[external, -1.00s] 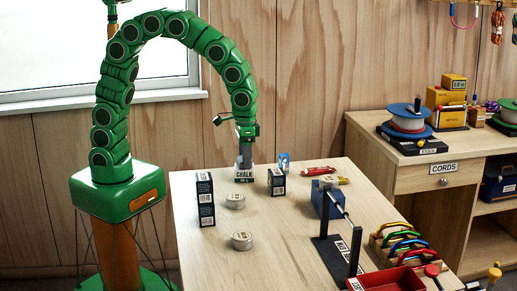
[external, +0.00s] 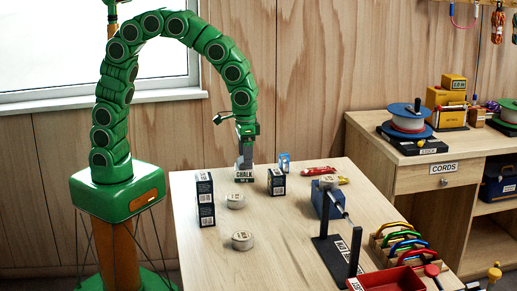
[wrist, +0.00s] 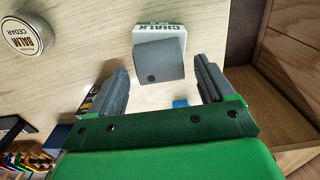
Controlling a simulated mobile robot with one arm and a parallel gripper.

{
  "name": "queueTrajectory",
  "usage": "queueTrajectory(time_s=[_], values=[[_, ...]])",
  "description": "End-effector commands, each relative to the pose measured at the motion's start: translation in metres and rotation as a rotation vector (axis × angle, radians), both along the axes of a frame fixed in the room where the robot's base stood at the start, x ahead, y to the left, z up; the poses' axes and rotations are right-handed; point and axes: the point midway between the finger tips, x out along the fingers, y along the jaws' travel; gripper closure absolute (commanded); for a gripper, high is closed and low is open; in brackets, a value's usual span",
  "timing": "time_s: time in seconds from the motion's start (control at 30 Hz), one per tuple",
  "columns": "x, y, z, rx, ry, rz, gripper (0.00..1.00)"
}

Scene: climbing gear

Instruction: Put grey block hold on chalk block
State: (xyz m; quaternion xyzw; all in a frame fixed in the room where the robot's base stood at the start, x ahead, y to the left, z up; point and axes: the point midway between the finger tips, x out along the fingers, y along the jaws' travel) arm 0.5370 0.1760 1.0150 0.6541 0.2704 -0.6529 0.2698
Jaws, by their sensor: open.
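The chalk block (external: 244,179) is a white block with "CHALK" lettering, standing near the far left edge of the table. It also shows at the top of the wrist view (wrist: 158,29). The grey block hold (external: 245,160) sits on top of it; in the wrist view the hold (wrist: 160,62) is a plain grey block with a dark round hole, covering part of the chalk block. My gripper (external: 245,141) is above the hold. In the wrist view its fingers (wrist: 163,70) are spread wide, with clear gaps on both sides of the hold. The contact face between hold and chalk block is hidden.
Dark labelled boxes (external: 205,200) and (external: 277,182) stand either side of the chalk block. Two round tins (external: 235,201) and (external: 242,240) lie in front. A blue-and-black stand (external: 328,202) and a red tray (external: 388,280) are to the right.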

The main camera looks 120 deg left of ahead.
Motion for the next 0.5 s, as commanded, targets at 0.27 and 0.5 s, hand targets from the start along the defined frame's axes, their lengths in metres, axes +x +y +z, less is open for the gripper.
queueTrajectory(time_s=[0.27,0.5], values=[[0.002,0.001,0.047,0.003,-0.007,0.000,0.18],[0.001,0.000,0.089,0.003,-0.006,0.000,0.18]])
